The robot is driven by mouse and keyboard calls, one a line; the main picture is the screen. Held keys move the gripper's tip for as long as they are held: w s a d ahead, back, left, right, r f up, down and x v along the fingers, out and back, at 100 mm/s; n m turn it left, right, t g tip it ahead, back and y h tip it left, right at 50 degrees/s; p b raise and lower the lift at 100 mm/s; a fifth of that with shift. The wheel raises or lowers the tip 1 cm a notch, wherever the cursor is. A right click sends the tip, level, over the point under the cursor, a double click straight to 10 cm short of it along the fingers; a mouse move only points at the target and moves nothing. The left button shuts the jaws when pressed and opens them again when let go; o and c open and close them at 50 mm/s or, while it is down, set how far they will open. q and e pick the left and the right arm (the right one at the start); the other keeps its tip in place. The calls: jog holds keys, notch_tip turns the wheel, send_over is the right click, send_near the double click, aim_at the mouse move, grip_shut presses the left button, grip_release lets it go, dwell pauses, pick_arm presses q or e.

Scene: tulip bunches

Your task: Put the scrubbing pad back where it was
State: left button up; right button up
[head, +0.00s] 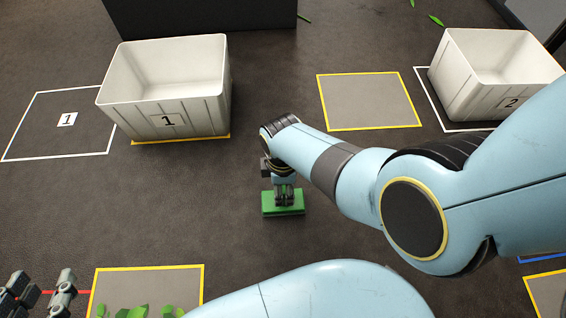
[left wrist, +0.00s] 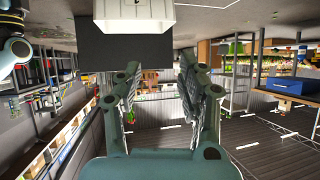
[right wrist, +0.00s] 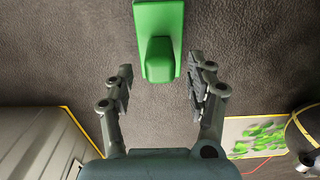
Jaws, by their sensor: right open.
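The green scrubbing pad (head: 270,207), a flat block with a raised grip, lies on the dark floor near the middle of the head view. It also shows at the top of the right wrist view (right wrist: 158,15). My right gripper (head: 284,197) is over the pad, pointing down. In the right wrist view it is open (right wrist: 160,70), with the raised grip near the gap between its fingertips and neither finger visibly touching it. My left gripper (head: 40,293) is at the lower left of the head view. In the left wrist view it is open and empty (left wrist: 158,75).
White crate 1 (head: 168,126) stands partly over a yellow outline, beside an empty white outline marked 1 (head: 45,130). White crate 2 (head: 475,98) stands at the right. An empty yellow-outlined patch (head: 368,100) lies between them. Another (head: 148,280) at lower left holds green scraps.

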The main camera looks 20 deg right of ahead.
jog(key=shift+r, duration=0.45)
jog(key=shift+w+r+p, duration=0.1)
jog(key=shift+r+p, duration=0.25)
jog(key=shift+p, duration=0.15)
jog(key=shift+r+p, duration=0.35)
jog(key=shift+r, duration=0.05)
jog(key=shift+r+p, duration=0.55)
jog(key=shift+r, duration=0.05)
notch_tip(320, 180, up, 3)
jog(key=p, duration=0.2)
jog(key=shift+r+p, duration=0.1)
jog(key=shift+p, duration=0.3)
pick_arm(q)
jog(key=s+a+r+g+p, duration=0.1)
jog(key=s+r+g, duration=0.3)
jog(key=g, duration=0.5)
jog(key=shift+s+a+r+g+y+p, duration=0.2)
jog(key=shift+s+r+g+y+p, duration=0.15)
jog(key=shift+p, duration=0.4)
pick_arm(e)
notch_tip(320, 180, up, 3)
jog(key=shift+f, duration=0.15)
pick_arm(q)
jog(key=shift+f, duration=0.1)
